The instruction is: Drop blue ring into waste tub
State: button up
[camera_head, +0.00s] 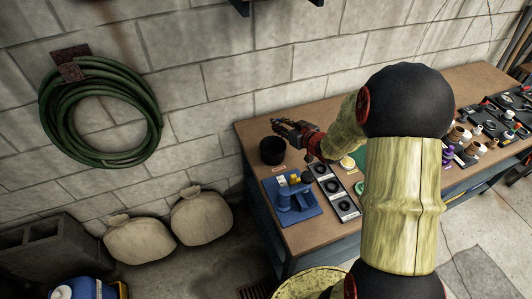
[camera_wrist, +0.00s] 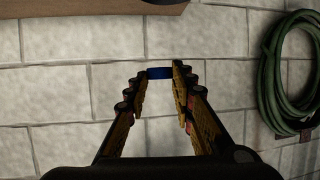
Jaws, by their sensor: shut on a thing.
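My gripper (camera_head: 283,126) is over the back left corner of the workbench, close to the black round tub (camera_head: 272,152); its tips look to be above and just behind the tub, though the height is hard to tell. In the wrist view my gripper (camera_wrist: 160,75) is shut on the blue ring (camera_wrist: 159,72), seen edge-on as a short blue band between the fingertips. In the head view the ring is too small to make out. The tub stands upright on the bench, with a small label in front.
The wooden workbench (camera_head: 256,131) carries a blue stand (camera_head: 293,205) and a grey tray with dark round pits (camera_head: 334,192) in front of the tub. A yellow round item (camera_head: 347,162) lies to the right. A green hose (camera_head: 100,113) hangs on the block wall.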

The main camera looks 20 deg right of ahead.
notch_tip(320, 180, down, 6)
jog(key=b, duration=0.5)
jog(key=shift+d, duration=0.1)
jog(key=o, duration=0.8)
jog(key=shift+r, duration=0.15)
notch_tip(320, 180, up, 10)
jog(key=shift+f, duration=0.1)
dwell(0.4)
